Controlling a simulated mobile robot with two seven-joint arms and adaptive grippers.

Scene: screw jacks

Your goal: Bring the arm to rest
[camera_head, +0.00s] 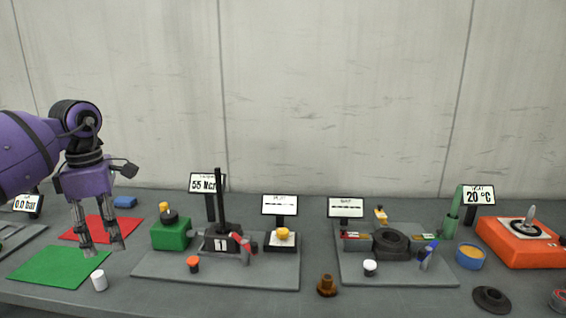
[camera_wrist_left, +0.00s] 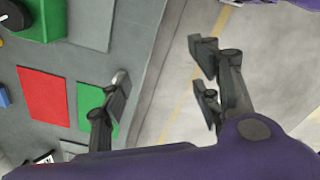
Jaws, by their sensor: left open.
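My left gripper (camera_head: 102,246) hangs from the purple arm at the left in the head view, with its fingers pointing down. Its two fingers are apart with nothing between them. In the wrist view the gripper (camera_wrist_left: 162,76) shows one finger over the bench and the other over the floor. It appears in front of the green mat (camera_head: 60,266) and the red mat (camera_head: 100,229); its height above the bench is hard to judge. My right gripper is not in view.
A white cylinder (camera_head: 99,281) stands near the gripper. A green box (camera_head: 171,234) and a grey plate (camera_head: 180,270) with a black post are to the right. Further right are a second fixture plate (camera_head: 400,277) and an orange heater (camera_head: 512,253). A pale wall stands behind.

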